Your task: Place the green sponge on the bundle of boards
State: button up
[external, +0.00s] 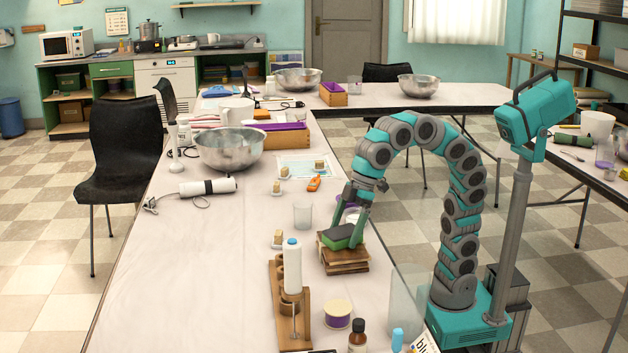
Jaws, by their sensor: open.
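The green sponge (338,237) lies on top of the bundle of boards (346,267), a low stack of brown wooden boards on the white table. My gripper (347,226) points down at the sponge from above and behind. Its jaws are open, and its fingers are close around or beside the sponge. I cannot tell whether they touch it. The far part of the sponge is partly hidden by the fingers.
A wooden stand with a white bottle (292,266) is left of the boards. A purple-banded tub (338,313) and brown bottle (357,337) stand in front. A clear beaker (303,215) stands behind. The table's left front is bare.

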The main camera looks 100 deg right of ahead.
jog(key=p+v, duration=0.1)
jog(key=v, duration=1.1)
jog(key=shift+r, duration=0.2)
